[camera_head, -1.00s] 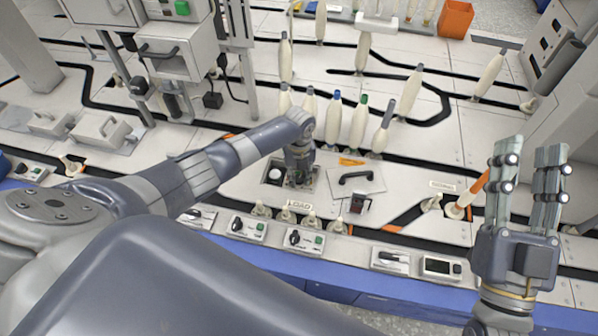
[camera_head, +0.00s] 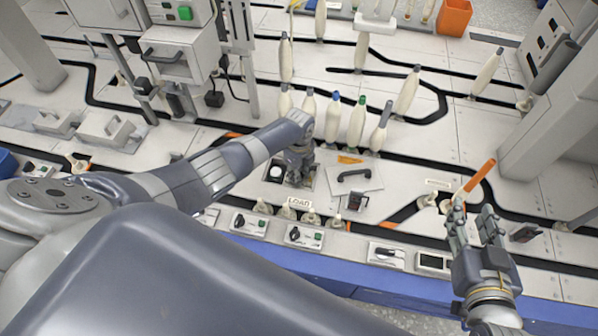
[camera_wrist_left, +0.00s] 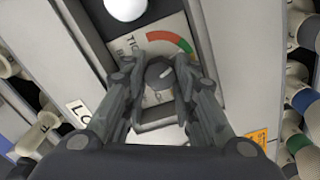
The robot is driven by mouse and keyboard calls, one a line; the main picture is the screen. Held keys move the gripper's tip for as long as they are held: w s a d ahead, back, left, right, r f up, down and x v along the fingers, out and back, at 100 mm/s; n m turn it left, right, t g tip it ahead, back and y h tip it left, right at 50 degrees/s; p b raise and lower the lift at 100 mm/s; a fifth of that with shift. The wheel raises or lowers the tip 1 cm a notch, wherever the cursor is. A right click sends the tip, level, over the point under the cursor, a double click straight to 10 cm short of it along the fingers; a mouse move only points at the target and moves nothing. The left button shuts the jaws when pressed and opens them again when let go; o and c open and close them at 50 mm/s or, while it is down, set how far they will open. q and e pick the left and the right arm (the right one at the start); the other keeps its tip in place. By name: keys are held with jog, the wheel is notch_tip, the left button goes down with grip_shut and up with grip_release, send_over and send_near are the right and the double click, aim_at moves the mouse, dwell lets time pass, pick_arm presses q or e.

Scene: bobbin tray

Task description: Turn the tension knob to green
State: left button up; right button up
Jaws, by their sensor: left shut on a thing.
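The tension knob (camera_wrist_left: 158,74) is a dark round knob with a light pointer mark, on a small grey panel (camera_wrist_left: 128,48) with partly hidden lettering. A coloured arc (camera_wrist_left: 172,42), with red-orange and green parts, curves beside it. My left gripper (camera_wrist_left: 160,85) is shut on the knob, with one finger on each side. In the head view my left gripper (camera_head: 297,178) points down over this panel and hides the knob. The pointer seems to tilt up and right in the wrist view; the exact mark is unclear. My right gripper (camera_head: 473,209) is open and empty at the right.
A white round lamp (camera_wrist_left: 125,8) sits beside the dial, and a plate with a black handle (camera_head: 354,179) lies to its right. Several bobbins (camera_head: 357,125) stand behind. Switch boxes (camera_head: 304,236) line the front edge.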

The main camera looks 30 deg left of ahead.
dwell(0.3)
pick_arm(q)
jog(key=o, duration=1.1)
